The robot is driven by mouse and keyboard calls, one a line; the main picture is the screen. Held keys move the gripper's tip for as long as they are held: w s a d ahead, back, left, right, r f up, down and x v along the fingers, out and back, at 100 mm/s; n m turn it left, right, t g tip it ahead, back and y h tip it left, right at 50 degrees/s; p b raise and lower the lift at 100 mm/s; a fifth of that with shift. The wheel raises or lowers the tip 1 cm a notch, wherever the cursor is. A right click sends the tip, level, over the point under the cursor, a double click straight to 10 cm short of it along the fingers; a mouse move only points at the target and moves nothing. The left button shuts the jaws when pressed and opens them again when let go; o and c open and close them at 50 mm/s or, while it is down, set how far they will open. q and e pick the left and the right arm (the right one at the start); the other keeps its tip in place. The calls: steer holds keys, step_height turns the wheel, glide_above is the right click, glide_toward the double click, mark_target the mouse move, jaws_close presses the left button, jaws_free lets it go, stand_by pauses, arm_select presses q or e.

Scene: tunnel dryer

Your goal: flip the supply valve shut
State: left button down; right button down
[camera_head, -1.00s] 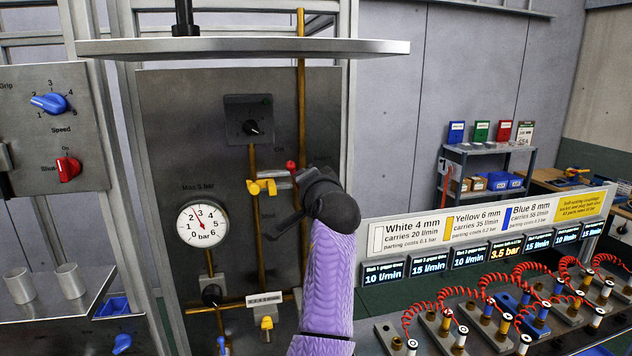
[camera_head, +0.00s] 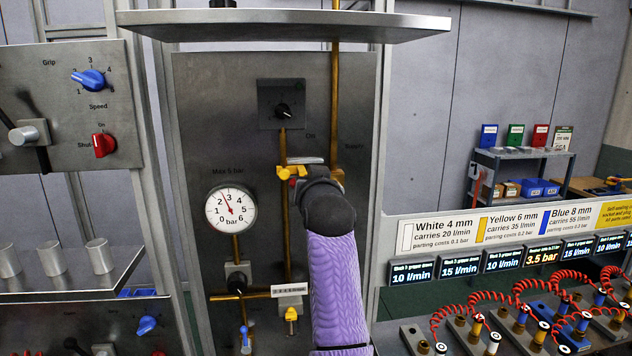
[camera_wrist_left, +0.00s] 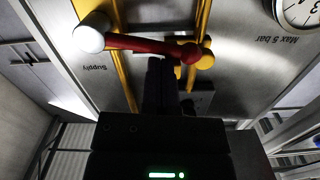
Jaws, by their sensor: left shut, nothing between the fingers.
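The supply valve has a yellow body (camera_head: 290,172) on a vertical brass pipe of the grey panel, just left of my left wrist. Only a small red part of its handle (camera_head: 293,183) shows there. In the left wrist view the red handle (camera_wrist_left: 150,45) lies crosswise to the yellow pipes, from the yellow valve body (camera_wrist_left: 205,56) to a pale round end (camera_wrist_left: 92,32). My left gripper (camera_wrist_left: 163,62) is shut and empty, its tips close beside the handle; whether they touch it I cannot tell. In the head view my wrist hides the fingers. My right gripper is not in view.
A round pressure gauge (camera_head: 231,209) and a dark knob (camera_head: 283,111) are on the panel (camera_head: 205,120). A shelf plate (camera_head: 285,24) juts out above. A smaller yellow valve (camera_head: 291,315) sits below. A bench with red coiled hoses (camera_head: 490,298) stands at the right.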

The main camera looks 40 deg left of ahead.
arm_select(q)
steer(key=shift+s+a+f+n+b, duration=0.2)
steer(key=shift+f+n+b, duration=0.25)
steer(key=shift+n, duration=0.55)
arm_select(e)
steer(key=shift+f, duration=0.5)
arm_select(q)
steer(key=shift+f, duration=0.15)
